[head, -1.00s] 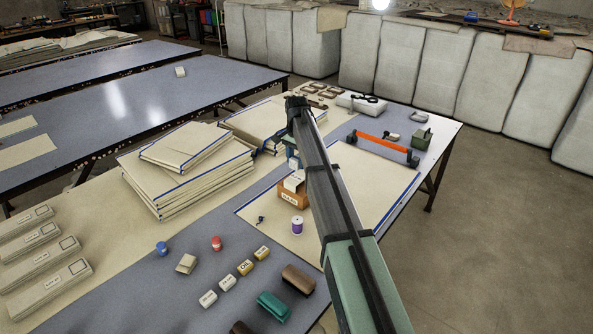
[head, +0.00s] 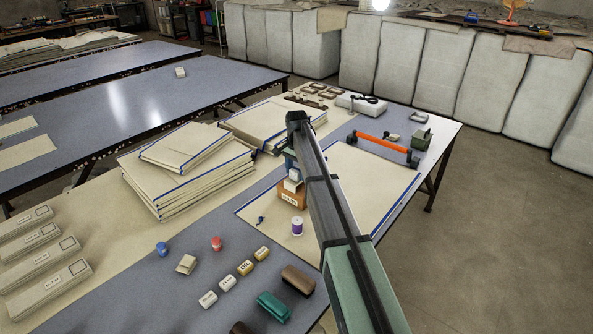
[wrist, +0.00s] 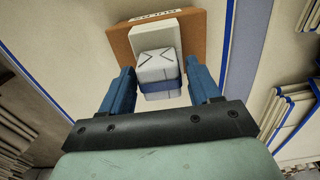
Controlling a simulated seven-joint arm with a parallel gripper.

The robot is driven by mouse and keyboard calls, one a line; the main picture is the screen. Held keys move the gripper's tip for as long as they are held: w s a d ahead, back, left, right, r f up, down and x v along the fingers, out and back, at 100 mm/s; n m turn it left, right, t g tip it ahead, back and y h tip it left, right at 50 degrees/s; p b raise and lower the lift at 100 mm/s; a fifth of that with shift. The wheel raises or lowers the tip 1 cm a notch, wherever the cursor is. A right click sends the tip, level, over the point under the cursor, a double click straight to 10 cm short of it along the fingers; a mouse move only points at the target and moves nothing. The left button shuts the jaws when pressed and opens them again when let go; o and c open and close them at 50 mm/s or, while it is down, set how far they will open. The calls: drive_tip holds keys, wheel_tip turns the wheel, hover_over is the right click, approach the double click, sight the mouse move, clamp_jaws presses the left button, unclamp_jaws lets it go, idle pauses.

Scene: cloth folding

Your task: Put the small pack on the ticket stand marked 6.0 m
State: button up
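The small pack (wrist: 158,68) is a pale block with a blue band, seen in the wrist view against the cream upright part (wrist: 168,35) of an orange-brown ticket stand (wrist: 122,42). The stand's label is upside down there and too small to read surely. In the head view the stand (head: 291,196) is on the cream cloth, with the pale pack (head: 294,174) above it. My gripper (wrist: 162,72) has its two blue fingers on either side of the pack, with narrow gaps showing, so it looks open. Whether the pack rests fully on the stand is hidden.
A purple thread spool (head: 297,226) stands just in front of the stand. Folded cloth stacks (head: 190,175) lie to the left. Several small labelled blocks (head: 245,267) are nearer the front.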

sight(297, 168)
drive_tip(key=shift+o, duration=1.1)
wheel_tip(297, 168, up, 12)
drive_tip(key=shift+r, duration=0.15)
